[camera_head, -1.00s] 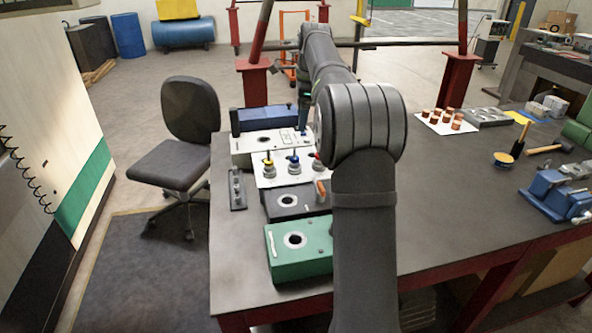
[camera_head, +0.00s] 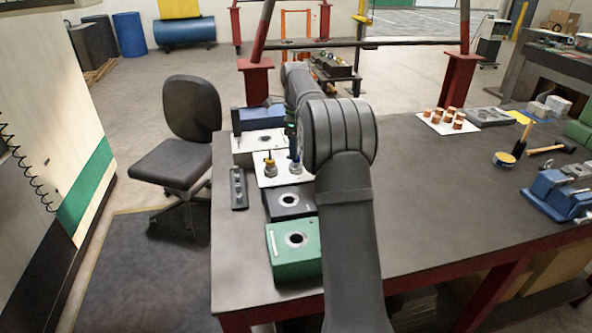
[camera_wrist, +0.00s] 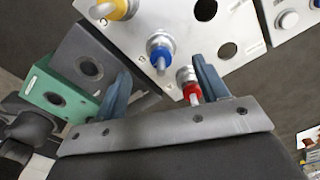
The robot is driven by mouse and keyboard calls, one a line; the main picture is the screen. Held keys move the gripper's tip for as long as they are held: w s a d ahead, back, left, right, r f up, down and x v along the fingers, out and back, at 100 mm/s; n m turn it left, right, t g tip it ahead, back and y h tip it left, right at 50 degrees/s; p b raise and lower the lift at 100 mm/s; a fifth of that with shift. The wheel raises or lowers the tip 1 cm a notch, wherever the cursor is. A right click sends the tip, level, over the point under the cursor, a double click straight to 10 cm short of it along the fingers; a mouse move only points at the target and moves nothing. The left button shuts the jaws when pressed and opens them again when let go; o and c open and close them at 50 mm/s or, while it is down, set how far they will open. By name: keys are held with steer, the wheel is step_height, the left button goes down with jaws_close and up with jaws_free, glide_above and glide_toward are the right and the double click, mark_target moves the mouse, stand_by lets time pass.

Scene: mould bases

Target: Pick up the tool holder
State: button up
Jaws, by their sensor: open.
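Tool holders stand upright in a white plate (camera_head: 263,180): one with a yellow ring (camera_head: 270,166) and one with a blue ring (camera_head: 294,162). In the wrist view the yellow one (camera_wrist: 118,8) is at the top left, the blue one (camera_wrist: 160,50) near the middle, and a red-ringed one (camera_wrist: 190,88) close to the right finger. The red one is hidden by my arm in the head view. My gripper (camera_wrist: 161,66) is open and empty, its fingers apart below the blue holder in the picture. I cannot tell their height above the plate.
The plate has empty round holes (camera_wrist: 205,9). A dark block (camera_head: 290,203) and a green block (camera_head: 294,252) stand nearer on the table. A grey block (camera_head: 257,147) and a blue block (camera_head: 262,117) are behind. Copper pieces (camera_head: 447,117) lie at the right; the table's middle is clear.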

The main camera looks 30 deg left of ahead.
mark_target(296, 167)
steer(key=shift+a+f, duration=0.1)
steer(key=shift+f, duration=3.05)
steer(key=shift+c, duration=0.5)
steer(key=c, duration=1.1)
steer(key=shift+w, duration=0.1)
steer(key=shift+c, duration=1.3)
steer(key=shift+r, duration=0.1)
steer(key=shift+r, duration=0.1)
